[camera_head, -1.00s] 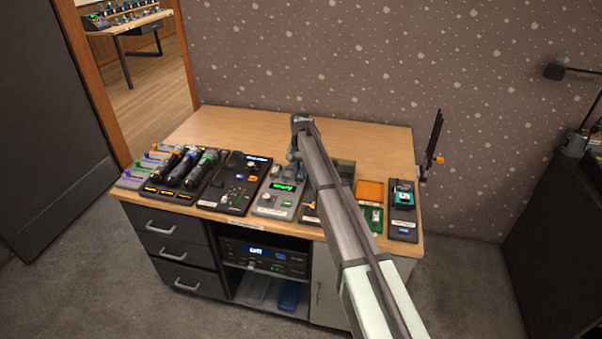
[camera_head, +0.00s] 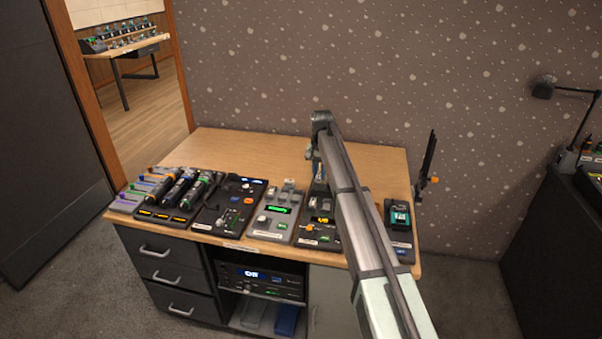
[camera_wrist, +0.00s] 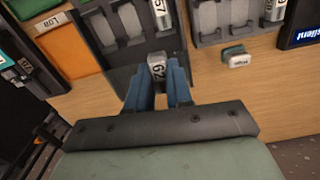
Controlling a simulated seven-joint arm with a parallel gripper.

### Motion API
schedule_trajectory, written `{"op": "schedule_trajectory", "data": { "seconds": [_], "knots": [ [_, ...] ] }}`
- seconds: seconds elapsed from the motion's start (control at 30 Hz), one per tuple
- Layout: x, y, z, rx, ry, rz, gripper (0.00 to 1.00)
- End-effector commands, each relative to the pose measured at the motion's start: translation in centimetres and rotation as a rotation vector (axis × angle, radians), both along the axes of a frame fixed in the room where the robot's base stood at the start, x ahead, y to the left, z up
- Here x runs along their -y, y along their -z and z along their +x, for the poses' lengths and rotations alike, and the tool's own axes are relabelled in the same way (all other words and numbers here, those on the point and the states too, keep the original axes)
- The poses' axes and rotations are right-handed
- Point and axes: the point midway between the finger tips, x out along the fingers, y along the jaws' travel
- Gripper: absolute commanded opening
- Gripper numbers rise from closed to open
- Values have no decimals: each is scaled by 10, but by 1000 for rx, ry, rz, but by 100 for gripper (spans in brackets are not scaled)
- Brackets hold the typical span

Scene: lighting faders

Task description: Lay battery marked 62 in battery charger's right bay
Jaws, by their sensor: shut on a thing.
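My gripper (camera_wrist: 158,85) is shut on the battery marked 62 (camera_wrist: 157,71), a small grey block between its blue fingers in the wrist view. Just beyond it is a dark device (camera_wrist: 88,24) with pale grey bay-like recesses; another labelled light piece (camera_wrist: 161,14) sits at its right part. I cannot read whether this is the battery charger. In the head view my gripper (camera_head: 318,178) is at the back of the dark device with an amber display (camera_head: 319,235). The arm hides part of that device, and the battery cannot be made out there.
A grey device with a green display (camera_head: 278,216) stands to the left, and a device with a teal screen (camera_head: 399,217) to the right. An orange panel (camera_wrist: 62,45) and a small labelled block (camera_wrist: 237,61) show in the wrist view. The desk's back (camera_head: 260,150) is clear.

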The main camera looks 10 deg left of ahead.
Motion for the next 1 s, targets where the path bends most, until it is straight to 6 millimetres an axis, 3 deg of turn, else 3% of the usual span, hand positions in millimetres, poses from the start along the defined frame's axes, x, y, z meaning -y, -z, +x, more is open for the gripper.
{"op": "schedule_trajectory", "data": {
  "seconds": [0.03, 0.1, 0.27, 0.4, 0.77, 1.0],
  "knots": [
    [22, 4, -6, -3, 21, -1, 0],
    [46, 10, -12, -6, 43, -2, 0],
    [85, 21, -36, -9, 53, -2, 0],
    [89, 24, -53, 2, -16, 2, 0],
    [87, 28, -49, 10, -93, 4, 0],
    [87, 40, -49, 9, -92, 4, 0]
  ]
}}
